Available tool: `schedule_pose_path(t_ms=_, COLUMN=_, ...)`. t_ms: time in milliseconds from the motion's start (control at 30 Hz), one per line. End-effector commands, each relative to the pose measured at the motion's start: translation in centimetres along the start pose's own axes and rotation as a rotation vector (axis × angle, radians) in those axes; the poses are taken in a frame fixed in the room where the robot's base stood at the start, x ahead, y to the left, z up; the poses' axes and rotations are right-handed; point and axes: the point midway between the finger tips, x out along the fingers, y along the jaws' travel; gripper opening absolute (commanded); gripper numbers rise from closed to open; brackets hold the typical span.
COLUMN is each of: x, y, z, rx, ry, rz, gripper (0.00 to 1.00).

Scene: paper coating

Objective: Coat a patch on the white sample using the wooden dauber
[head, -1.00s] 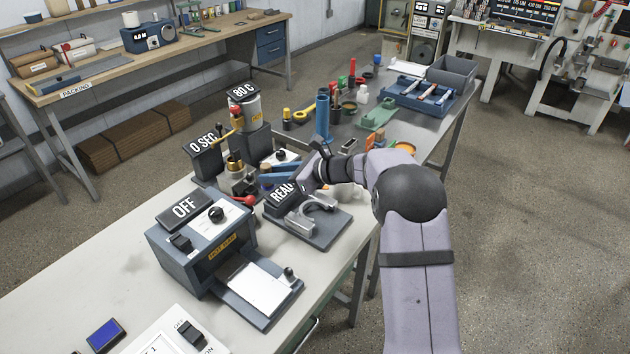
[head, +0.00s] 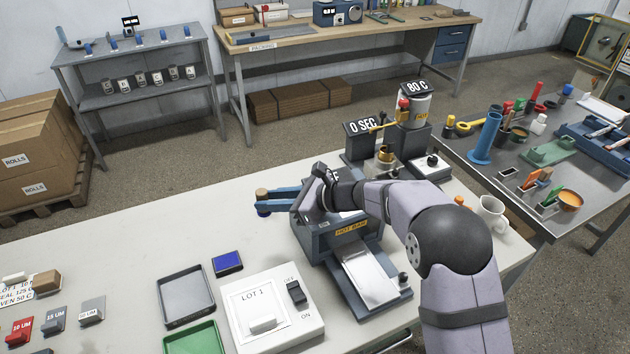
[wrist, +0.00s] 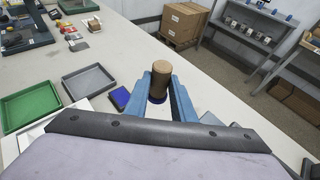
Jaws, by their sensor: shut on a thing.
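My gripper (head: 266,203) has blue fingers shut on the wooden dauber (head: 262,193), a short brown cylinder with a dark blue lower end. It is held above the pale table, left of the hot bar machine. In the wrist view the dauber (wrist: 160,76) stands roughly upright between the fingers. A white sheet (head: 368,277) lies on the hot bar's front plate. I cannot tell which of these is the white sample. A blue pad (head: 227,262) lies on the table, apart from the dauber.
Labelled blocks, such as the red one (head: 20,330), stand at far left. The hot bar machine (head: 340,243) is beneath my arm. The table's left back area is clear.

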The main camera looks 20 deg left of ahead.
Motion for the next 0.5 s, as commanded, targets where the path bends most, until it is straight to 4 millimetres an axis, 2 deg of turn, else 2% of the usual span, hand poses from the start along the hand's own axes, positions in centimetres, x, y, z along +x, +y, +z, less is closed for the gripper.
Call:
schedule_pose_path(t_ms=33, x=1.7, y=1.4, z=-0.4, rx=-0.008, ry=0.001, rz=0.025, gripper=0.0)
schedule_pose_path(t_ms=200, x=5.5, y=4.9, z=-1.1, rx=-0.035, ry=0.001, rz=0.086, gripper=0.0)
schedule_pose_path(t_ms=300, x=7.2, y=6.7, z=-1.4, rx=-0.045, ry=0.0, rz=0.113, gripper=0.0)
schedule_pose_path(t_ms=500, x=9.2, y=8.8, z=-1.9, rx=-0.06, ry=0.0, rz=0.145, gripper=0.0)
